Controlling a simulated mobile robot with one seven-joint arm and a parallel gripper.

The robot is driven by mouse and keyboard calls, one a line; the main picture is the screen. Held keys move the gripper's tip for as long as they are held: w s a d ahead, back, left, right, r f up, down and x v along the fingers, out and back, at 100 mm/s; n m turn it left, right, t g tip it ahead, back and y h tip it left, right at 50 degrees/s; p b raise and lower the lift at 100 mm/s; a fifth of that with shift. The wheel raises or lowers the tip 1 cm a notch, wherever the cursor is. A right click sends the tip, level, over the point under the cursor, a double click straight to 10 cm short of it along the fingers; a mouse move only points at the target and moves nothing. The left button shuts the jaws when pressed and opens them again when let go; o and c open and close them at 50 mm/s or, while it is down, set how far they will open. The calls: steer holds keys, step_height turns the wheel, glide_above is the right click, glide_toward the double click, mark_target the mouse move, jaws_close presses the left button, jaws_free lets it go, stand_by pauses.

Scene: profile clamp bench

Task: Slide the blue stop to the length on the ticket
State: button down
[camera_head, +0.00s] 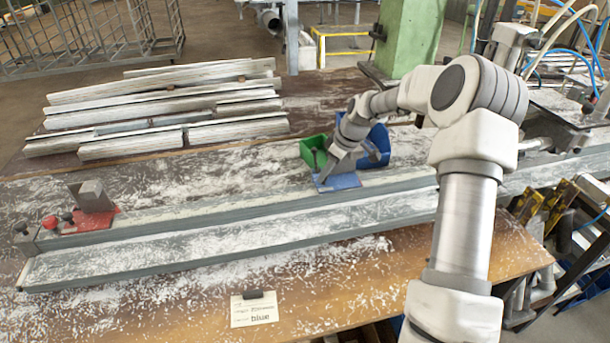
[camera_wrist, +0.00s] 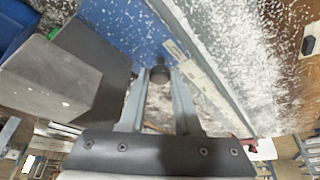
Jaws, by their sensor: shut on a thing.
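The blue stop (camera_head: 337,182) sits on the long grey rail (camera_head: 240,207), right of the middle in the head view. In the wrist view its blue plate (camera_wrist: 125,28) fills the top, with a grey block (camera_wrist: 50,85) at the left. My gripper (camera_wrist: 160,78) is shut on a dark knob on the blue stop. A pale scale strip (camera_wrist: 195,70) shows beside the knob; its marks are too small to read. The ticket (camera_head: 254,310) lies at the table's front edge under a dark clip; it reads "blue", and its other lines are unreadable.
A red stop (camera_head: 85,212) with a grey block stands at the rail's left end. A green bin (camera_head: 314,151) and a blue bin (camera_head: 377,147) stand behind the blue stop. Pale profiles (camera_head: 165,95) lie stacked at the back left. The rail between the stops is clear except for white shavings.

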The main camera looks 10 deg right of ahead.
steer(key=shift+d, duration=0.85)
steer(key=c, duration=0.9)
jaws_free()
steer(key=shift+a, duration=0.1)
steer(key=shift+r, duration=0.15)
steer(key=v, duration=1.7)
steer(key=shift+r, duration=0.15)
